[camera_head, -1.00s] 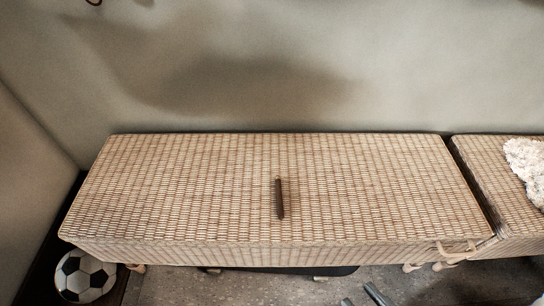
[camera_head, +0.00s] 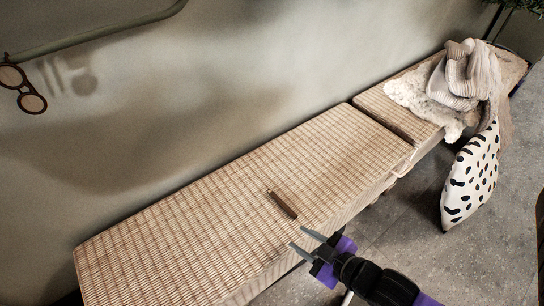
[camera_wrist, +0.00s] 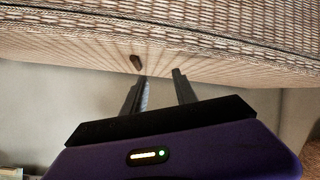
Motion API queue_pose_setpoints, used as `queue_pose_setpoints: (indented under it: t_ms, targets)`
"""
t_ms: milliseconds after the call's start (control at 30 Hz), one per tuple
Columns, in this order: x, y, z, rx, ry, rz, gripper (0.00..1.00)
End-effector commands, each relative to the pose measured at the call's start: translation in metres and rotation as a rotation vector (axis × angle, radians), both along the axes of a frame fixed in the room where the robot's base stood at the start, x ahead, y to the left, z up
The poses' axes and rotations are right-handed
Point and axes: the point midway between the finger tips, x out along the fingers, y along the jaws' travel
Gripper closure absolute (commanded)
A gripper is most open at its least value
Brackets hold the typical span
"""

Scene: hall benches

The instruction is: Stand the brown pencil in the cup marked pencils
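The brown pencil (camera_head: 282,204) lies alone on the woven bench top (camera_head: 200,215), near its front edge. It also shows in the wrist view as a small dark stub (camera_wrist: 136,62) just beyond my fingertips. My gripper (camera_head: 302,240) is beside the bench's front edge, in front of the pencil and apart from it. In the wrist view my gripper (camera_wrist: 160,75) has its two fingers spread with nothing between them. No cup marked pencils shows in these frames.
A second woven bench (camera_head: 400,110) adjoins on the right, with a fluffy throw (camera_head: 420,92) and a knitted cloth (camera_head: 468,72). A spotted cushion (camera_head: 470,178) leans at its front. A rail (camera_head: 100,32) and glasses (camera_head: 20,88) are on the wall. The bench top around the pencil is clear.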

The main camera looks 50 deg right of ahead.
Motion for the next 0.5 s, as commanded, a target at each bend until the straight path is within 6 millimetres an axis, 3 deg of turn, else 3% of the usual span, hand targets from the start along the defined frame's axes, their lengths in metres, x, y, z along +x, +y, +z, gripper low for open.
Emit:
queue_pose_setpoints:
  t_ms: [33,200,500]
  targets:
    - [0.019,-0.019,0.012,-0.027,0.025,-0.026,0.65]
    - [0.061,-0.074,0.012,-0.079,0.136,-0.122,0.65]
    - [0.129,-0.144,0.040,-0.044,0.339,-0.295,0.65]
